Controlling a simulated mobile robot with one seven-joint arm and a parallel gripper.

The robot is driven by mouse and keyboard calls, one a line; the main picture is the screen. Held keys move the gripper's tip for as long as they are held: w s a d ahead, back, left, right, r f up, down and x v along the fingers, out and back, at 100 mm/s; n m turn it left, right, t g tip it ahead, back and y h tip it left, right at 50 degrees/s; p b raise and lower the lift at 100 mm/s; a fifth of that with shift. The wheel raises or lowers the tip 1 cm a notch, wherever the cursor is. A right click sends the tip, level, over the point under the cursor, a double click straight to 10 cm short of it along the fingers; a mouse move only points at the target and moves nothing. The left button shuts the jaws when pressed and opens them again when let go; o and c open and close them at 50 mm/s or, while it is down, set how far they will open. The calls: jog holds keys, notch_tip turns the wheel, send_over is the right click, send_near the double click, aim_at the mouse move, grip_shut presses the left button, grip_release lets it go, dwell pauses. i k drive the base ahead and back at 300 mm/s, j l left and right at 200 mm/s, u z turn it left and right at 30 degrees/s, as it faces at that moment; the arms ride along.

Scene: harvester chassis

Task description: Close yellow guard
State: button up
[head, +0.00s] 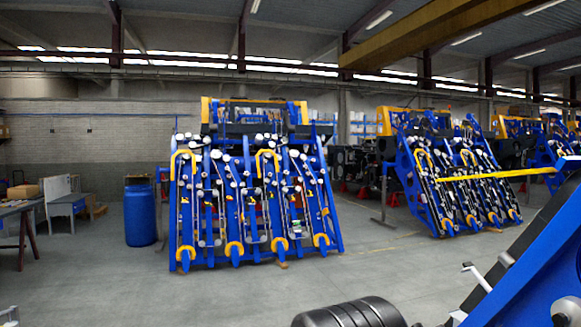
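A long thin yellow bar (495,174) stretches almost level across the right side of the head view. It may be the yellow guard, but I cannot tell for sure. Its right end meets a blue part near the right edge, and its left end stands out in front of a blue harvester unit behind. A large blue frame (535,262) of a near machine slants up through the lower right corner. Yellow curved pieces (184,156) also show on the blue harvester unit (255,190) at centre left. My gripper is not in view.
A dark ribbed cylinder (350,313) lies at the bottom edge, beside a grey lever (477,277). A blue barrel (140,214) and a table (20,212) stand at left. The grey floor (150,290) is clear at front left and centre.

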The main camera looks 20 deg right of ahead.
aim_at(547, 169)
jog(key=z, duration=1.85)
jog(key=j+z, duration=0.1)
jog(key=z, duration=0.35)
jog(key=i+j+z, duration=0.1)
jog(key=z, duration=0.3)
jog(key=j+z, duration=0.2)
jog(key=z, duration=0.25)
jog(key=i+j, duration=0.1)
jog(key=j, duration=2.2)
jog(key=i, duration=0.05)
